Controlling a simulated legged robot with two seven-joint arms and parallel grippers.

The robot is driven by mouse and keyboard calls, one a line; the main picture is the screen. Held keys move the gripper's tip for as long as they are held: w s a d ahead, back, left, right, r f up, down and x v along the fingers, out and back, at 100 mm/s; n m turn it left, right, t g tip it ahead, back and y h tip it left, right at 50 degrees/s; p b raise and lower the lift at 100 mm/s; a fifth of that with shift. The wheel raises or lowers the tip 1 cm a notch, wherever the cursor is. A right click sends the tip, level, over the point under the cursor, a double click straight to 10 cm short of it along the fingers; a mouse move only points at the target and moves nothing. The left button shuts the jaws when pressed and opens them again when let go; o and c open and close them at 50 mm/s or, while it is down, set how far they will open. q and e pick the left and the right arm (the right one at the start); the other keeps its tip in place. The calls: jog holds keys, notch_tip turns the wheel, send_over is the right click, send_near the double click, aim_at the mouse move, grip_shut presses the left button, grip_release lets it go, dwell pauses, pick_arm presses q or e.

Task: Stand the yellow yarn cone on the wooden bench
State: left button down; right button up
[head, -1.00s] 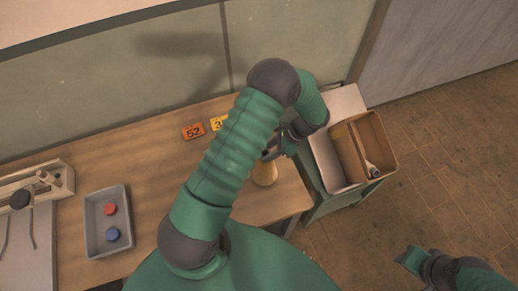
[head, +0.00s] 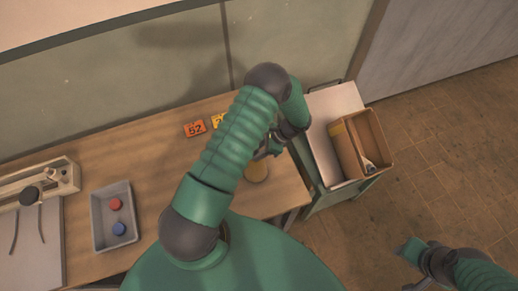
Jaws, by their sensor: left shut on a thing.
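The yellow yarn cone (head: 257,172) is at the right end of the wooden bench (head: 150,160), partly hidden by my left arm. My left gripper (head: 268,151) is shut on the cone, just right of the forearm; its fingers are mostly hidden. I see the cone mostly from above, over the bench top near its right front corner. I cannot tell whether its base touches the wood. My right gripper (head: 408,262) is over the floor at the lower right, away from the bench; its jaw opening is unclear.
A grey tray (head: 97,238) with a red and a blue round piece sits on the bench's left part. Number tags (head: 195,128) lie at the back. A green cart (head: 322,201) with a cardboard box (head: 378,132) stands right of the bench. The bench middle is clear.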

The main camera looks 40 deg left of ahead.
pick_arm(q)
jog(key=c, duration=0.9)
grip_release()
jog(key=shift+d, duration=0.15)
